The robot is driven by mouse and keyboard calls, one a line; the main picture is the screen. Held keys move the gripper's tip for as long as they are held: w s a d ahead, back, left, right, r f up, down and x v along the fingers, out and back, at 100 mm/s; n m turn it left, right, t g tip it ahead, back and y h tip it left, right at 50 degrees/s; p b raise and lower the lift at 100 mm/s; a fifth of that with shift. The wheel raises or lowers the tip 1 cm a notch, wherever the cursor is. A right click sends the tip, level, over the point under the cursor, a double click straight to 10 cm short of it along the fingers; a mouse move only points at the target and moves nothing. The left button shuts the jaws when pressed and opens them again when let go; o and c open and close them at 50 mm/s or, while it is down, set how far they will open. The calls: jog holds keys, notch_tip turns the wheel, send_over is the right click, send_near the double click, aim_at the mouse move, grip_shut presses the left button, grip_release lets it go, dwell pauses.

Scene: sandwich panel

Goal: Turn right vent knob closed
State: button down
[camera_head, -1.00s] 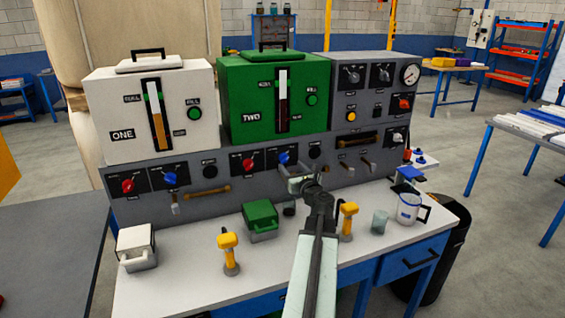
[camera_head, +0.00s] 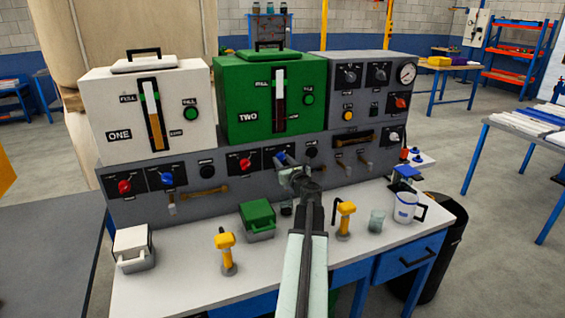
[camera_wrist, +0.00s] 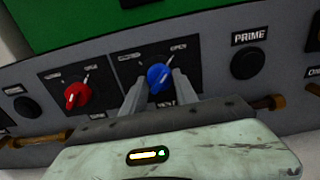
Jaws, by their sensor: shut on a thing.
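The right vent knob (camera_head: 280,156) is blue and sits on the grey front panel under the green box marked TWO. In the wrist view the blue knob (camera_wrist: 158,78) is between my two fingers, above a partly hidden VENT label. Its pale pointer slants up and right, toward the OPEN mark. My gripper (camera_head: 289,166) reaches the panel at this knob; in the wrist view its fingers (camera_wrist: 159,90) are shut on the knob from both sides. The finger contact is partly hidden in the head view.
A red knob (camera_wrist: 76,94) is just left of the blue one, and a black PRIME button (camera_wrist: 247,63) is to the right. Brass handles (camera_head: 205,192) stick out along the lower panel. A green container (camera_head: 257,218) and yellow-handled tools (camera_head: 226,245) stand on the bench below.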

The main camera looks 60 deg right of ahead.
jog(key=n, duration=0.4)
jog(key=shift+n, duration=0.4)
jog(key=n, duration=0.4)
jog(key=shift+n, duration=0.3)
jog(key=n, duration=0.4)
jog(key=shift+d, duration=0.1)
jog(key=shift+n, duration=2.2)
jog(key=c, duration=0.9)
grip_release()
jog(key=shift+c, duration=0.2)
jog(key=shift+r, duration=0.1)
